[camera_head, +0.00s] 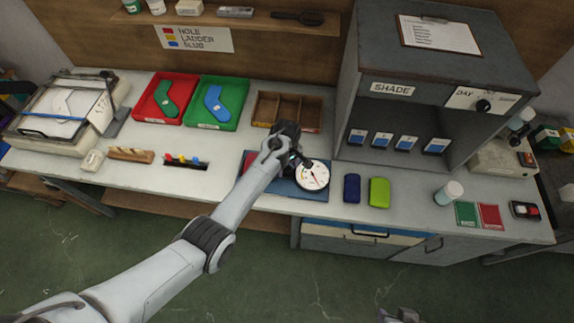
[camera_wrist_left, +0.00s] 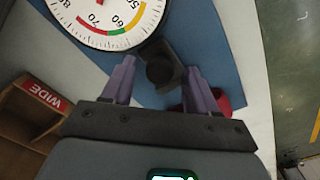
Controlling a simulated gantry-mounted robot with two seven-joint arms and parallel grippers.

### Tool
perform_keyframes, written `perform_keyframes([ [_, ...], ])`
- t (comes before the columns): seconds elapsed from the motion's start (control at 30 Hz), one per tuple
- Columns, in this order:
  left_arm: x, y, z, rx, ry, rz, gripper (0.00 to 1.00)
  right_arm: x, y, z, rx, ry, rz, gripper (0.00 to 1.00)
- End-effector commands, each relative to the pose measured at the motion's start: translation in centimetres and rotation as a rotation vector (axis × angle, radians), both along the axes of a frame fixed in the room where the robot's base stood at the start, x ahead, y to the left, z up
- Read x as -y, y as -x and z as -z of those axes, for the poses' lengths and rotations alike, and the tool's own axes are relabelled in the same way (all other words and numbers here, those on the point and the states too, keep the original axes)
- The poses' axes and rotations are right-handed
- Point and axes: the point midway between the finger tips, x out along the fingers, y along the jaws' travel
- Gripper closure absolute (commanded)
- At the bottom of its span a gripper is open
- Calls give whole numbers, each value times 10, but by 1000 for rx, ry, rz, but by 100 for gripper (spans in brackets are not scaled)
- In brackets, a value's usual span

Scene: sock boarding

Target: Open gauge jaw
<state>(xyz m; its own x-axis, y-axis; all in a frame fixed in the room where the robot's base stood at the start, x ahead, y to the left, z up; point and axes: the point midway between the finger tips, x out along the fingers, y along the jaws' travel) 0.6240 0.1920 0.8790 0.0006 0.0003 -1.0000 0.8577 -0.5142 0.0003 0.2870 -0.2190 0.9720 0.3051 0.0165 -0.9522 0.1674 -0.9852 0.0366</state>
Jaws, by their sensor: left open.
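The gauge has a round white dial (camera_head: 313,176) and sits on a blue mat (camera_head: 312,194) at the front middle of the bench. In the left wrist view the dial (camera_wrist_left: 105,14) shows at the top, with red, yellow and green bands. My left gripper (camera_head: 293,158) is over the mat, just left of the dial. In the left wrist view its two purple fingers (camera_wrist_left: 160,72) are apart, with a black block and round knob (camera_wrist_left: 162,73) of the gauge between them. Contact cannot be told. A red round part (camera_wrist_left: 222,100) is partly hidden behind the right finger.
A wooden divided box (camera_head: 287,111) stands behind the gauge, beside green (camera_head: 217,101) and red (camera_head: 165,98) trays holding socks. A grey shade cabinet (camera_head: 430,85) rises at the right. Dark blue (camera_head: 352,188) and lime (camera_head: 379,192) items lie right of the mat.

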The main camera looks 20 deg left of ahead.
Motion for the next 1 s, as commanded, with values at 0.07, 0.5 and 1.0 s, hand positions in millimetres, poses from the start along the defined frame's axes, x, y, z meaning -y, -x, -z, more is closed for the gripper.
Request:
perform_keyframes([
  [0.07, 0, 0, -1, 0, 0, 0, 41, 0, 0, 0, 0, 2, -1, 57],
  [0.5, 0, 0, -57, 4, 0, -1, 41, 0, 0, -11, 1, 0, 0, 57],
  [1.0, 0, 0, -108, 0, 0, -1, 41, -2, -1, -15, 1, -8, 5, 57],
])
